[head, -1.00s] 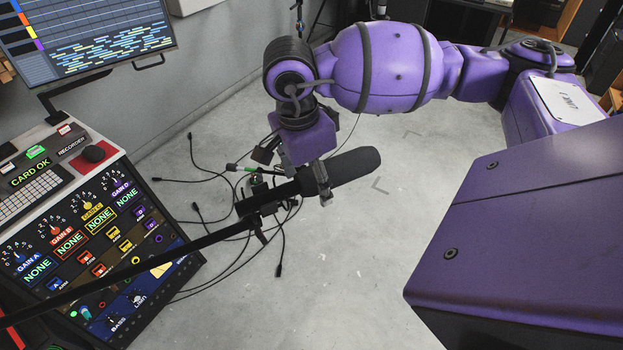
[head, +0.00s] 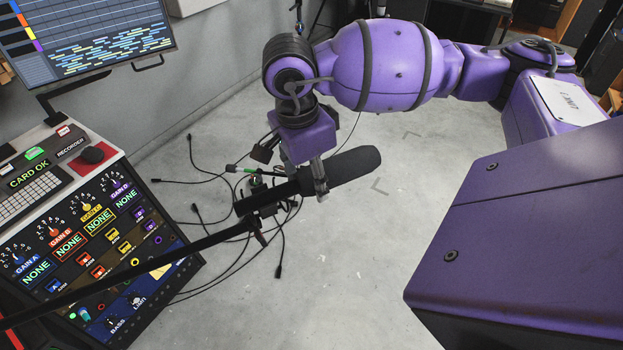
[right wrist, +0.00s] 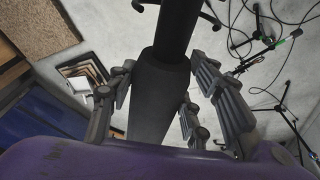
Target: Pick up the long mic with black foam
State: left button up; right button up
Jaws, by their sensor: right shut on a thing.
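The long mic with black foam (head: 351,167) is at the end of a thin black boom pole (head: 110,273) in the head view. It lies slightly tilted, its foam end to the upper right. My right gripper (head: 318,180) is shut on the mic around its middle, where the foam meets the body. In the right wrist view, the mic (right wrist: 160,95) runs between the two fingers of my right gripper (right wrist: 160,100). My left gripper is in neither view.
A recorder console (head: 95,240) with knobs stands at left, below a monitor (head: 85,38). Black cables (head: 205,212) lie on the grey floor (head: 340,270) beneath the mic. Open floor lies right of the cables.

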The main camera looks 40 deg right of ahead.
jog(key=shift+r, duration=0.45)
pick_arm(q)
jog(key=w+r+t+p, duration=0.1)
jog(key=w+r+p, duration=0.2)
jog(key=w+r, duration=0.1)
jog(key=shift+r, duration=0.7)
pick_arm(e)
jog(key=s+a+r, duration=0.4)
jog(key=s+r, duration=0.1)
jog(key=r, duration=0.4)
jog(key=s+a+r, duration=0.5)
jog(key=r, duration=0.4)
jog(key=shift+s+a+r, duration=0.15)
jog(key=shift+a+r, duration=0.15)
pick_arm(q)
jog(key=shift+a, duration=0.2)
pick_arm(e)
jog(key=shift+s+f, duration=0.1)
